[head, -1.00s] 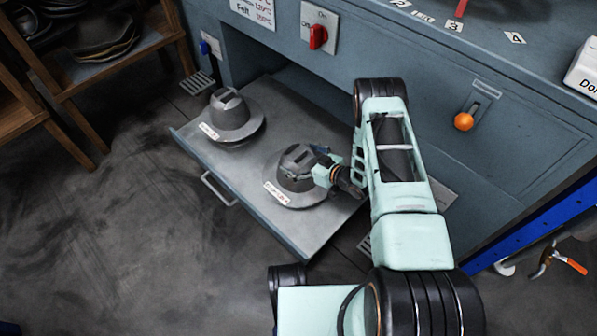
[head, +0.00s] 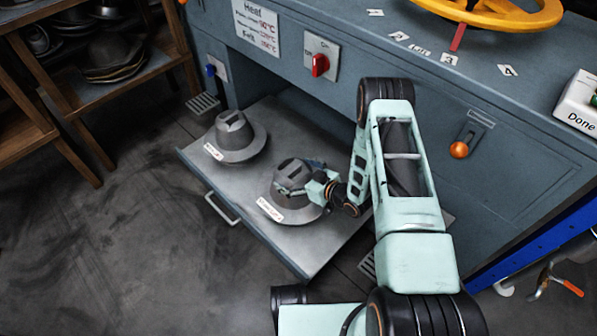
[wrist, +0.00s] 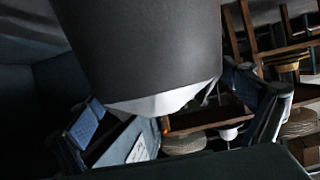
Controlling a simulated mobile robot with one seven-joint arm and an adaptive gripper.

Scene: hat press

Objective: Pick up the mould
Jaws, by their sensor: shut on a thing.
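Two grey hat-shaped moulds with white labels are at the drawer (head: 325,245). The far-left mould (head: 237,140) stands upright on it. My gripper (head: 312,188) is shut on the other mould (head: 290,178), the nearer one on the right, gripping its raised crown from the right side. I cannot tell whether this mould touches the drawer or is slightly above it. In the wrist view the held mould (wrist: 145,50) fills the upper middle as a large dark grey shape between my fingers (wrist: 175,108). The label words are too small to read.
The drawer is pulled out of a blue-grey press, with a red switch (head: 320,65) and orange knob (head: 459,150) on its front. A yellow wheel (head: 500,18) and white Done box (head: 580,103) are on top. A wooden rack (head: 75,95) stands left. Floor left of the drawer is clear.

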